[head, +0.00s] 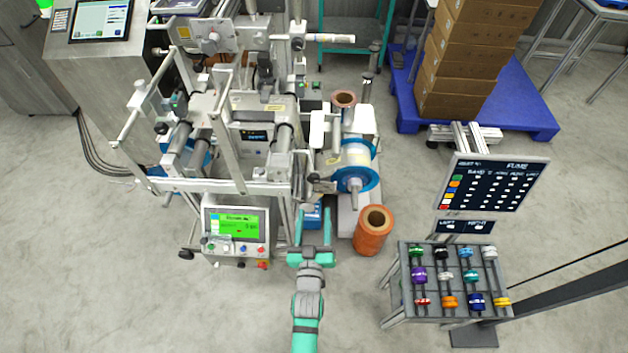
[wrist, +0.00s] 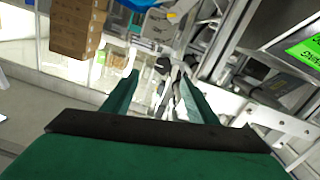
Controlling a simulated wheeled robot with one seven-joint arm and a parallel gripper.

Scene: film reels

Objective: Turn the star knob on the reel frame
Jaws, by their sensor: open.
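The reel frame (head: 230,186) is a metal machine structure with rollers and bars at left and centre in the head view. A small dark knob (head: 314,178) sits at its front right end; its star shape is too small to make out. A dark knob (wrist: 162,65) also shows in the wrist view, beyond the fingertips and between them in the picture. My gripper (head: 313,214) is open and empty, with its green fingers pointing towards the frame, just in front of this knob. It also shows in the wrist view (wrist: 158,80). I see no contact with the knob.
A blue-flanged reel (head: 357,179) is mounted right of the knob. An orange roll (head: 372,234) stands on the floor nearby. A green-lit control panel (head: 236,225) is left of my gripper. A rack of coloured spools (head: 456,284) stands at right; boxes (head: 470,55) are behind.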

